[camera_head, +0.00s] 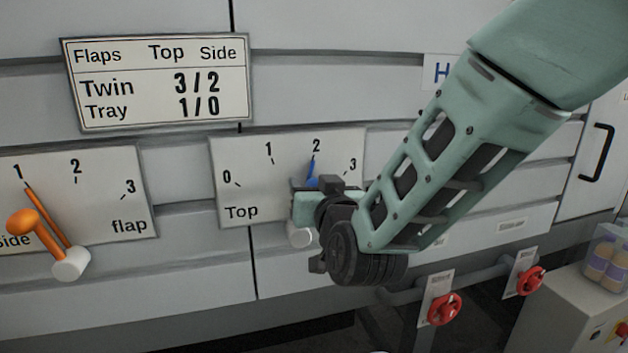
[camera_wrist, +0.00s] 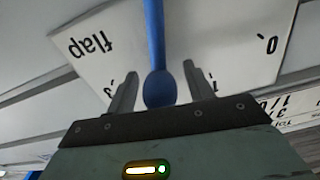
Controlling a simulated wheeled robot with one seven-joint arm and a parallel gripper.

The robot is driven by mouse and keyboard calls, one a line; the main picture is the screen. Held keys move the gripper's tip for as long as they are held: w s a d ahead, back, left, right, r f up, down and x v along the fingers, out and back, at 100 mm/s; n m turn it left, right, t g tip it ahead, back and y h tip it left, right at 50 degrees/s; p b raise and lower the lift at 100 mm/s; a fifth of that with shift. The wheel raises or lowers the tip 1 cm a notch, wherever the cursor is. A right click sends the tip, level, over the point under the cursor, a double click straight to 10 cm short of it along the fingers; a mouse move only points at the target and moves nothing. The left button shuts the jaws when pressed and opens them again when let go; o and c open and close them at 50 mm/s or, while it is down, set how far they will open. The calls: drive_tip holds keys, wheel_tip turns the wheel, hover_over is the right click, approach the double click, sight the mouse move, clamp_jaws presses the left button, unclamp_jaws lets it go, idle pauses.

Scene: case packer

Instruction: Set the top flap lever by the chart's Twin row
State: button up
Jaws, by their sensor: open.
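The chart (camera_head: 157,124) reads Flaps, Top, Side, with Twin 3/2 and Tray 1/0. The Top flap dial plate (camera_head: 240,192) is marked 0 to 3. In the wrist view, the blue lever (camera_wrist: 154,35) ends in a round knob between the two fingers of my gripper (camera_wrist: 160,75). The fingers are open, one on each side of the knob, with gaps visible.
The Side flap plate (camera_head: 105,190) at left has an orange lever (camera_head: 45,215) whose pointer is by the 1. Red valve handles (camera_head: 444,309) sit on pipework at lower right. A grey box (camera_head: 570,312) with a clear container stands at far right. My forearm covers the panel right of the Top dial.

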drive_tip(key=shift+c, duration=0.3)
clamp_jaws()
drive_tip(key=shift+d+f+b, duration=0.1)
drive_tip(key=shift+f+b, duration=0.05)
drive_tip(key=shift+b, duration=0.15)
drive_tip(key=d+f+m+b, duration=0.1)
drive_tip(key=m+b, duration=0.1)
drive_tip(key=b, duration=0.2)
drive_tip(key=w+d+m+b, duration=0.1)
drive_tip(key=d+m+b, duration=0.1)
drive_tip(key=b, duration=0.2)
drive_tip(key=d+f+m+b, duration=0.1)
drive_tip(key=m+b, duration=0.1)
drive_tip(key=b, duration=0.3)
drive_tip(key=shift+w+d+f, duration=0.15)
drive_tip(key=shift+f, duration=0.2)
drive_tip(key=shift+o, duration=0.3)
unclamp_jaws()
drive_tip(key=shift+d, duration=0.1)
